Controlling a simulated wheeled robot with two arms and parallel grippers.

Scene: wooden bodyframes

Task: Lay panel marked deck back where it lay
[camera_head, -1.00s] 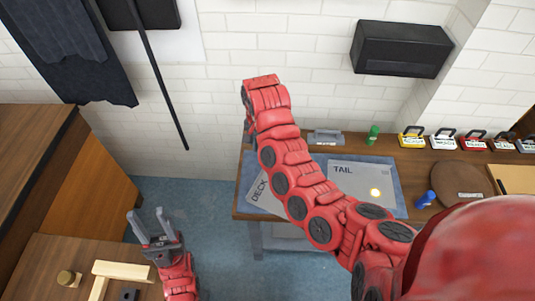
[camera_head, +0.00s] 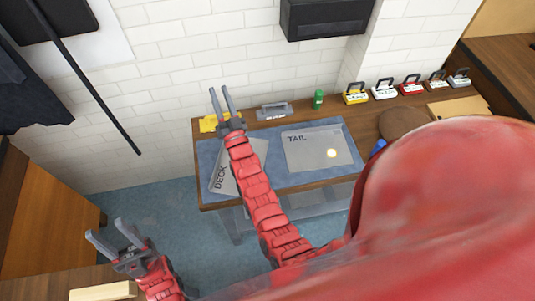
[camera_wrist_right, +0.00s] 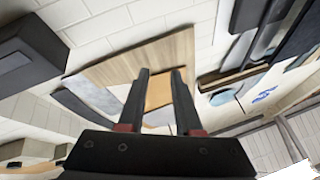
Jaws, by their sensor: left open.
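The grey panel marked DECK (camera_head: 221,177) lies tilted at the left end of the blue mat (camera_head: 290,179). My right arm crosses over it and hides part of it. The grey panel marked TAIL (camera_head: 318,149) lies to its right on the same mat. My right gripper (camera_head: 220,91) is beyond the DECK panel, near the table's back edge, its fingers apart and empty. The same gripper shows in the right wrist view (camera_wrist_right: 161,72), with a gap between the fingers. My left gripper (camera_head: 105,228) is open and empty at the lower left, away from both panels.
A yellow item (camera_head: 208,124) sits beside my right gripper. A grey tool (camera_head: 274,111) and a green bottle (camera_head: 318,99) stand at the table's back. Several handled boxes line the back right. A brown round piece (camera_head: 403,123) lies right of the mat.

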